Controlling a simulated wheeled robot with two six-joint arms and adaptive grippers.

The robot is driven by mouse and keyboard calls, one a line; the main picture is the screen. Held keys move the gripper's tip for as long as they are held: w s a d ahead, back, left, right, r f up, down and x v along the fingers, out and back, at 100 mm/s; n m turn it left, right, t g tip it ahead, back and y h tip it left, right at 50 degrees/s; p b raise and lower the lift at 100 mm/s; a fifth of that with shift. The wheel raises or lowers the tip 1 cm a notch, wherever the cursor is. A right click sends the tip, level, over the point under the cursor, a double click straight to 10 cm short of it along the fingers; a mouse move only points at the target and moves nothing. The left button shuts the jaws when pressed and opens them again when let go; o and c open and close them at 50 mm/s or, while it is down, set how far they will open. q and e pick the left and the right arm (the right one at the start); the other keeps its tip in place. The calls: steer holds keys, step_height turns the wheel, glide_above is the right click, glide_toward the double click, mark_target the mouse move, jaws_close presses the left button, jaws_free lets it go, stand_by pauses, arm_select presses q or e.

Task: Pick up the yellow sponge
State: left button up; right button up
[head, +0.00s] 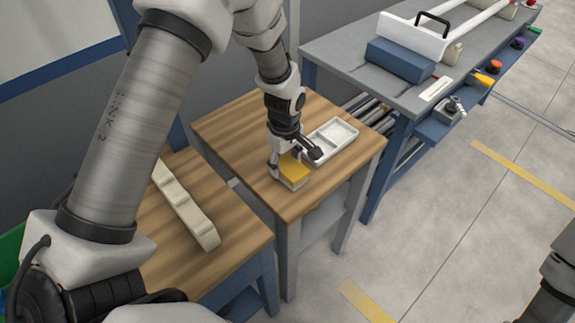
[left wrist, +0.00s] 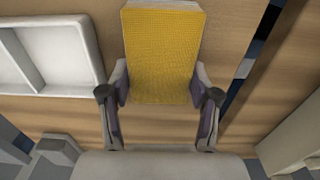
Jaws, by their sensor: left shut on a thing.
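The yellow sponge (head: 293,168) is at the small wooden table in the head view, with a pale layer along its lower side. In the left wrist view the sponge (left wrist: 163,55) sits upright in the picture between the two fingers. My left gripper (head: 287,165) points down over the table and is shut on the sponge; its fingers also show in the left wrist view (left wrist: 160,100). I cannot tell whether the sponge touches the table top. A dark arm part of mine shows at the right edge of the head view, but my right gripper does not show.
A white divided tray (head: 314,152) lies on the wooden table (head: 225,127) close to the gripper. A cream notched rack (head: 187,205) lies on a nearer wooden table. A grey workbench (head: 345,45) with a blue box (head: 400,61) stands behind right.

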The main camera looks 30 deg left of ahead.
mark_target(285, 163)
arm_select(q)
steer(key=shift+w, duration=0.1)
steer(key=shift+w+r, duration=0.15)
steer(key=shift+r, duration=0.1)
steer(key=r, duration=0.2)
steer(key=shift+s+r+b, duration=0.35)
steer(key=shift+s+b, duration=0.05)
steer(key=s+d+b, duration=0.1)
steer(key=s+d, duration=0.1)
steer(key=s, duration=0.5)
steer(key=s+d+r+b, duration=0.1)
steer(key=s+d+b, duration=0.1)
steer(key=s, duration=0.6)
steer(key=shift+r+b, duration=0.25)
steer(key=shift+b, duration=0.05)
